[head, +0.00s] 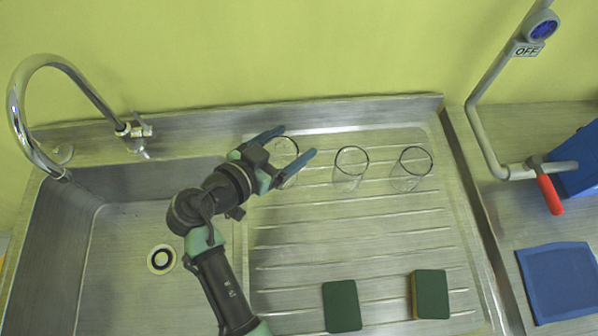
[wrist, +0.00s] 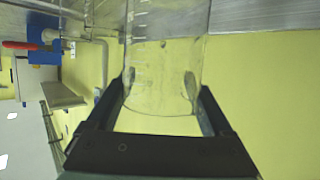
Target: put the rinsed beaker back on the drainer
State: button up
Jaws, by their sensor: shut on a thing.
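My gripper (head: 297,144) is over the left part of the ribbed steel drainer (head: 360,236), its two blue fingers on either side of a clear glass beaker (head: 286,150). The gripper is shut on this beaker. In the wrist view the beaker (wrist: 165,75) fills the space between the fingers (wrist: 166,108), and its walls touch them. I cannot tell whether its base touches the drainer. Two more clear glass beakers, the middle one (head: 350,168) and the right one (head: 410,169), stand in a row to its right on the drainer.
Two green sponges (head: 342,306) (head: 431,294) lie at the drainer's front. The sink basin (head: 120,255) and curved tap (head: 60,62) are at left. A grey pipe with a red-handled valve (head: 549,190), a blue box (head: 578,160) and a blue cloth (head: 560,282) are at right. The drainer's middle is clear.

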aim_at(290, 154)
jog(key=f, duration=0.3)
jog(key=shift+a+f, duration=0.2)
jog(key=shift+f, duration=0.1)
jog(key=shift+d+f+p, duration=0.1)
jog(key=shift+f+p, duration=0.25)
jog(key=shift+f, duration=1.75)
jog(key=shift+f, duration=0.15)
jog(key=o, duration=1.2)
